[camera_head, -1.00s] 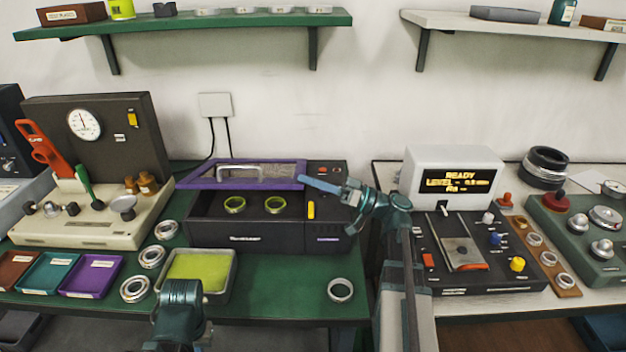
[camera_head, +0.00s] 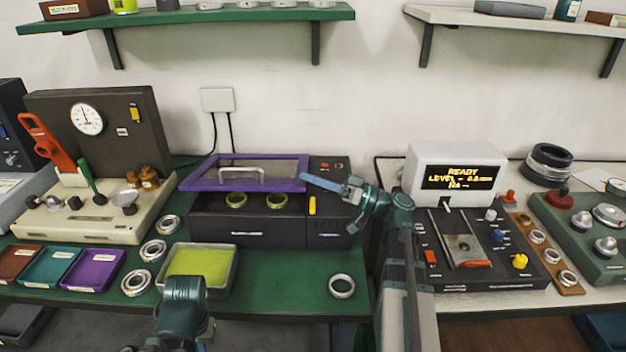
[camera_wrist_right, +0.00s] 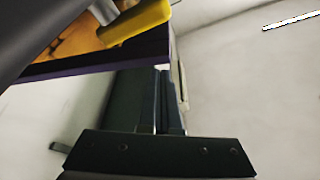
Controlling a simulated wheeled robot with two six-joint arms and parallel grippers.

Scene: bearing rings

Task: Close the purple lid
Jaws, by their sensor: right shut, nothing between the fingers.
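The purple lid (camera_head: 193,184) with its grey handle (camera_head: 243,178) stands partly open, tilted, over the dark box (camera_head: 225,229) in the head view. Two yellow-green rings (camera_head: 236,200) show in the gap below its front edge. My right gripper (camera_head: 318,184) is shut and empty, its fingertips at the lid's right front corner; whether they touch it is unclear. In the right wrist view a dark purple edge (camera_wrist_right: 95,66), likely the lid's, runs beside the fingers (camera_wrist_right: 163,100). My left gripper (camera_head: 183,292) is low in front of the yellow-green tray, its fingers not clear.
A yellow-green padded tray (camera_head: 233,275) and loose metal rings (camera_head: 341,286) lie on the green bench. The device with the lit display (camera_head: 460,178) stands right of my right arm. A gauge station (camera_head: 88,222) stands left of the box.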

